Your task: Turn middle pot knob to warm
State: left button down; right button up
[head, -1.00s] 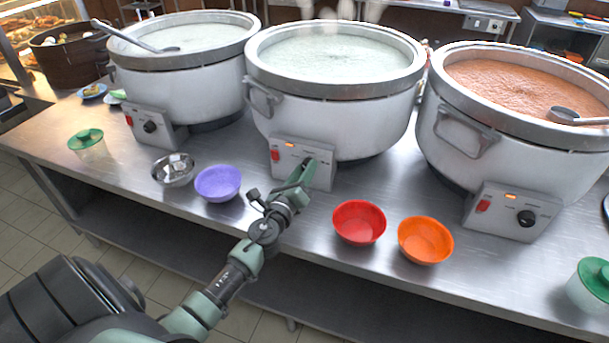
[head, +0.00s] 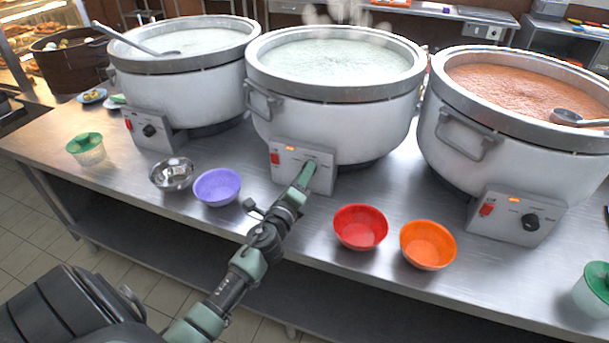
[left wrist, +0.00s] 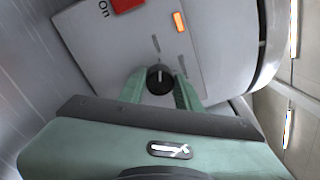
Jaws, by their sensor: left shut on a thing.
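The middle pot (head: 335,110) is a large grey stockpot of steaming pale congee. Its control box (head: 284,172) faces me, with a red switch and a lit orange light. My left gripper (head: 305,176) reaches the right part of this box and covers the knob in the head view. In the left wrist view, the black knob (left wrist: 160,80) sits between the two green fingertips of my left gripper (left wrist: 160,88), which is shut on it. A pale mark on the knob points roughly up in that view. My right gripper is not in view.
A purple bowl (head: 217,187) and a metal bowl (head: 172,174) stand left of my left arm. A red bowl (head: 360,227) and an orange bowl (head: 427,245) stand right of it. Pots flank the middle one: a left pot (head: 190,75) and a right pot (head: 520,130).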

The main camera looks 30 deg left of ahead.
pick_arm(q)
jog(key=c, duration=1)
grip_release()
jog(key=b+v, duration=0.1)
jog(key=v, duration=0.6)
jog(key=shift+s, duration=0.4)
